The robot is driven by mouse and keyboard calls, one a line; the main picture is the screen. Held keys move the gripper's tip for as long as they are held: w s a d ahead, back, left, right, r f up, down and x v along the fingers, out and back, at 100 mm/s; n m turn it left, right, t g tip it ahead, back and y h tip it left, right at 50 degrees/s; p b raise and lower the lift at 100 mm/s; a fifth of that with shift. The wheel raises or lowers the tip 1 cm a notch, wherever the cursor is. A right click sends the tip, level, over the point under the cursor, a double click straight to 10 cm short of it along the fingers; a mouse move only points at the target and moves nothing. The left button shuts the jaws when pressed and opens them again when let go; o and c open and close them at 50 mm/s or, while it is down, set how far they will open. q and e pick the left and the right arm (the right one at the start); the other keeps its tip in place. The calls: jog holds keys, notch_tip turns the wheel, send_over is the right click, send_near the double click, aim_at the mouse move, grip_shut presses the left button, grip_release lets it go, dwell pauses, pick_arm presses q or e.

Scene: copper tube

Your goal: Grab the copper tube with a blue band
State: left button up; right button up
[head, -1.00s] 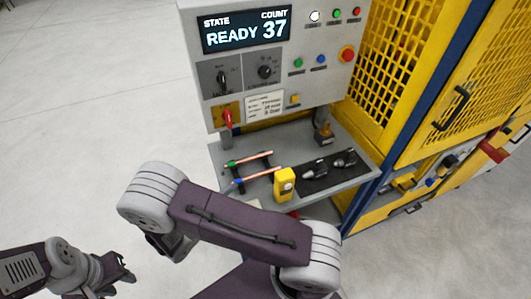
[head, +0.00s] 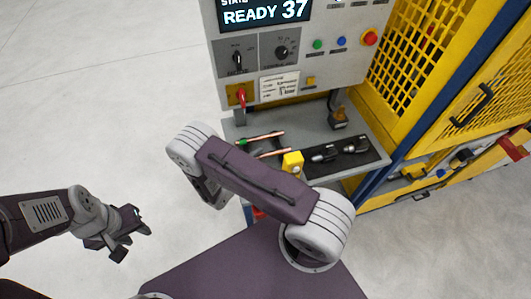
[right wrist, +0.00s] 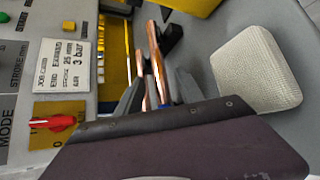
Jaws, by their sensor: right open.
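Two copper tubes lie on a dark rack on the machine's shelf. In the head view, the farther tube (head: 264,136) has a green band at its left end. My left gripper (head: 135,234) is open and empty over the floor.
A yellow block (head: 293,162) stands just right of the tubes. A dark mat (head: 332,164) with metal parts lies farther right. The control panel (head: 230,80) rises behind the shelf, with a red lever (head: 241,97) low on it. A yellow mesh cage (head: 410,60) bounds the right.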

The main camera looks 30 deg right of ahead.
jog(key=shift+d+f, duration=0.1)
jog(key=shift+d, duration=0.15)
jog(key=c, duration=0.9)
jog(key=shift+a, duration=0.1)
grip_shut()
